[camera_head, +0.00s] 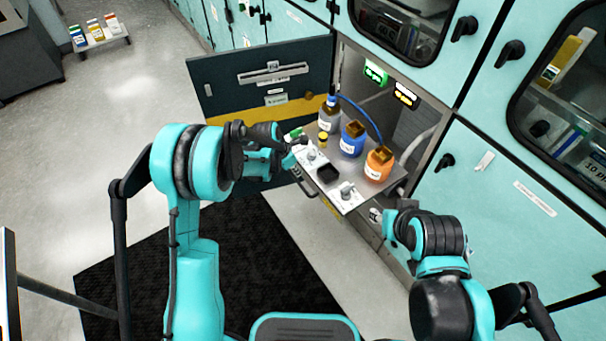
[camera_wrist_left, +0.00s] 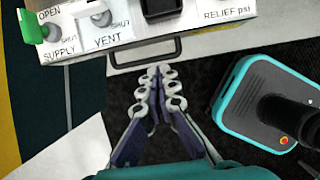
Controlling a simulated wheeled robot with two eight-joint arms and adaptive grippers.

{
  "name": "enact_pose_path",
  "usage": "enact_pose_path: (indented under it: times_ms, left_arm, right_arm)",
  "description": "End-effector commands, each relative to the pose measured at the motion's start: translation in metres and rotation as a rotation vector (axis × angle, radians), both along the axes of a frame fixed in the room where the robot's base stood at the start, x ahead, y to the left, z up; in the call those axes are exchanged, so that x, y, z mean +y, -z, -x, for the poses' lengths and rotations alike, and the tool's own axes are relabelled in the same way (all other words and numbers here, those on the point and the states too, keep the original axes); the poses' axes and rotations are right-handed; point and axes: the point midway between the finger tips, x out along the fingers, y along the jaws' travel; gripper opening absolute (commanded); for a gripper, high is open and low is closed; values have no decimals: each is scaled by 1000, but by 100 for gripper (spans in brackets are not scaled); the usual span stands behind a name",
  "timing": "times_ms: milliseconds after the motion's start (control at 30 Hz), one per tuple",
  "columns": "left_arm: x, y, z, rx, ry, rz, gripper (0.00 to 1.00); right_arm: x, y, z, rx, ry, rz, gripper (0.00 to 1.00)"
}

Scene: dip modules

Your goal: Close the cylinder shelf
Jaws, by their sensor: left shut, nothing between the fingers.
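The cylinder shelf (camera_head: 337,197) is pulled out of its open bay in the teal cabinet. It carries a grey, a blue (camera_head: 352,139) and an orange (camera_head: 379,166) cylinder, all upright. Its white front panel, with knobs and a black block, shows in the left wrist view (camera_wrist_left: 203,25), with a dark loop handle (camera_wrist_left: 128,65) below. My left gripper (camera_wrist_left: 160,70) is shut and empty, its tips at the handle's bar; whether they touch cannot be told. It also shows at the shelf's left front in the head view (camera_head: 290,140). My right gripper (camera_head: 378,215) is below the shelf's right side, its fingers unclear.
The bay's dark door (camera_head: 225,85) with a yellow stripe stands open at the left of the shelf. A small rack with bottles (camera_head: 102,41) stands far left. A black mat (camera_head: 200,265) covers the floor.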

Motion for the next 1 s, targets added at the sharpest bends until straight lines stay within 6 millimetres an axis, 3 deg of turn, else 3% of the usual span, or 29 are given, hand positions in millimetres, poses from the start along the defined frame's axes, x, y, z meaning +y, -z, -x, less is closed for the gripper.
enact_pose_path:
  times_ms: [400,700,1000]
  left_arm:
    - [-26,83,-19,-1,3,-1,0]
    - [-55,81,-40,-2,3,-1,0]
    - [-58,79,-42,-2,2,-1,0]
  right_arm:
    - [0,33,0,0,0,0,40]
    - [0,43,0,0,0,0,40]
    - [0,43,0,0,0,0,40]
